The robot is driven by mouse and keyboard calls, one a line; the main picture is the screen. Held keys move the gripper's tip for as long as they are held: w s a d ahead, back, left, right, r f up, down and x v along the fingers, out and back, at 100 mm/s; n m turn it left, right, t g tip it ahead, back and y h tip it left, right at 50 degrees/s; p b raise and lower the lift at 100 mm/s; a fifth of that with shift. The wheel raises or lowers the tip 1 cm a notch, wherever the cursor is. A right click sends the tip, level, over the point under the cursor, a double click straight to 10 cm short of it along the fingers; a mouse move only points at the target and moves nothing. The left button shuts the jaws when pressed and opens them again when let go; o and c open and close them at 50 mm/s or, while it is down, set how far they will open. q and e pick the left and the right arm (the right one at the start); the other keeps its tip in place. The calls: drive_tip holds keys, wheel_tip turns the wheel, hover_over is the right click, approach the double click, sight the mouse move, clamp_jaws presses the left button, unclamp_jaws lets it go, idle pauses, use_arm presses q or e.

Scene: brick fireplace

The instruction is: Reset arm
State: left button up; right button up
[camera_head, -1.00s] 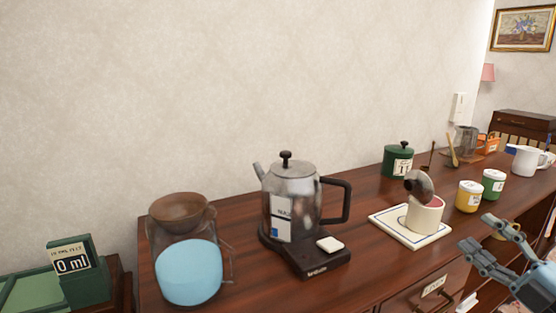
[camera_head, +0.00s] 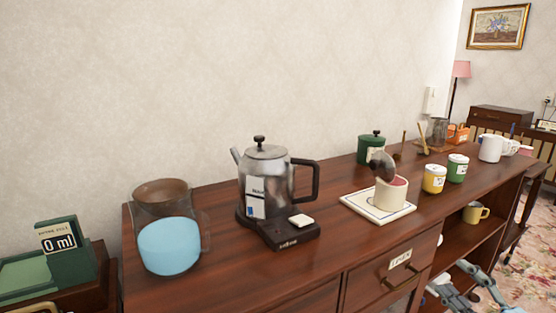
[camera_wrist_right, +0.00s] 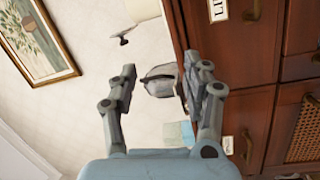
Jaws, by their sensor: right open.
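My right gripper (camera_head: 450,279) is at the lower right of the head view, partly cut off by the bottom edge. It is in front of the wooden sideboard (camera_head: 330,250), below its top. In the right wrist view, the right gripper (camera_wrist_right: 164,72) has its two fingers spread with nothing held between them. The kettle shows far behind the gap. My left gripper is not in the head view.
On the sideboard stand a glass jug with blue liquid (camera_head: 168,247), a metal kettle (camera_head: 262,180) on a dark base, a cream pot (camera_head: 391,196) on a white tile, and several canisters. A yellow mug (camera_head: 474,213) sits on an open shelf below.

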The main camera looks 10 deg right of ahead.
drive_tip(key=s+a+f+m+g+h+b, duration=0.1)
drive_tip(key=s+a+f+m+g, duration=0.3)
drive_tip(key=f, duration=0.6)
drive_tip(key=s+f+m+g+h+b, duration=0.1)
drive_tip(key=s+f+g, duration=0.1)
drive_tip(key=s+f, duration=0.6)
drive_tip(key=s+a+f+m+g+h+b, duration=0.1)
drive_tip(key=s+a+f+m+g, duration=0.15)
drive_tip(key=f, duration=1.05)
drive_tip(key=s+a+f+m+g, duration=0.2)
drive_tip(key=s+f+g, duration=0.1)
drive_tip(key=s, duration=0.5)
drive_tip(key=s+a+f+m+g, duration=0.2)
drive_tip(key=s+f, duration=0.3)
drive_tip(key=s, duration=0.3)
drive_tip(key=s+a+f+m+g, duration=0.2)
drive_tip(key=s+f+m+g, duration=0.2)
drive_tip(key=s, duration=0.4)
drive_tip(key=shift+s+g+y, duration=0.2)
drive_tip(key=shift+g+y, duration=0.1)
drive_tip(key=shift+g, duration=0.15)
